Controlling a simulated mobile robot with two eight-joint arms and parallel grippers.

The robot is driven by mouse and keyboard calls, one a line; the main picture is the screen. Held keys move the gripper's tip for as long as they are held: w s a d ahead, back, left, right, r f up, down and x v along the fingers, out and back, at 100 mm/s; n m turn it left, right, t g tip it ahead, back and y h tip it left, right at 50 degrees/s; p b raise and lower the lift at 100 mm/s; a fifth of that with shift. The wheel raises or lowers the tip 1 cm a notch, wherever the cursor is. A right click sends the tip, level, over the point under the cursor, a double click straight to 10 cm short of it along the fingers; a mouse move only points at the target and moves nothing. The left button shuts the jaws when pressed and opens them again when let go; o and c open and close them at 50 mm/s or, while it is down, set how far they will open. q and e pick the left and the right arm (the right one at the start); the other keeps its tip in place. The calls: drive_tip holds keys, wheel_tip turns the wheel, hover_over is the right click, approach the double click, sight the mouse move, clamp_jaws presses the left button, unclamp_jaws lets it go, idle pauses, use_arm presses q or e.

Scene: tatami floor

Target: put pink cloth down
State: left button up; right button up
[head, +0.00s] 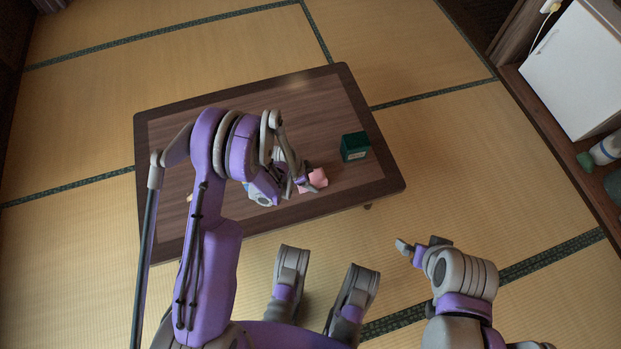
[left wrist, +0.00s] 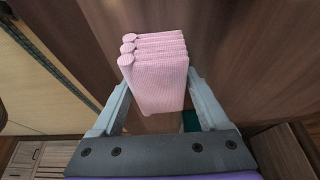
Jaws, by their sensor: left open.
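The pink cloth (head: 319,178) is at the low dark wooden table (head: 358,192), near its front edge, partly hidden by my left gripper. In the left wrist view the cloth (left wrist: 160,78) is a neat folded bundle with several layers. My left gripper (head: 302,184) is open, its two fingers (left wrist: 160,105) to either side of the cloth, with a gap visible on the left. I cannot tell whether the cloth's underside touches the tabletop. My right gripper (head: 420,248) is away from the table at the lower right, and its jaw opening is unclear.
A dark green box (head: 355,147) stands on the table just right of and behind the cloth. The back of the table is clear. A wooden shelf with a white cabinet (head: 580,68) and bottles stands at the right. Tatami floor (head: 420,60) surrounds the table.

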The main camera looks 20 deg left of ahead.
use_arm(q)
drive_tip(key=p+v, duration=0.3)
drive_tip(key=v, duration=0.9)
drive_tip(key=shift+d, duration=0.1)
drive_tip(key=s+r+n+y, duration=0.2)
drive_tip(key=s+r+n, duration=0.35)
drive_tip(key=r, duration=0.75)
drive_tip(key=s+r+n+t+y, duration=0.1)
drive_tip(key=s+r+n, duration=0.4)
drive_tip(key=s, duration=0.8)
wheel_tip(320, 180, up, 2)
drive_tip(key=shift+s+a+r+n+t+y, duration=0.1)
drive_tip(key=shift+s+a+n+t+y, duration=0.05)
drive_tip(key=shift+a+n+t+y, duration=0.25)
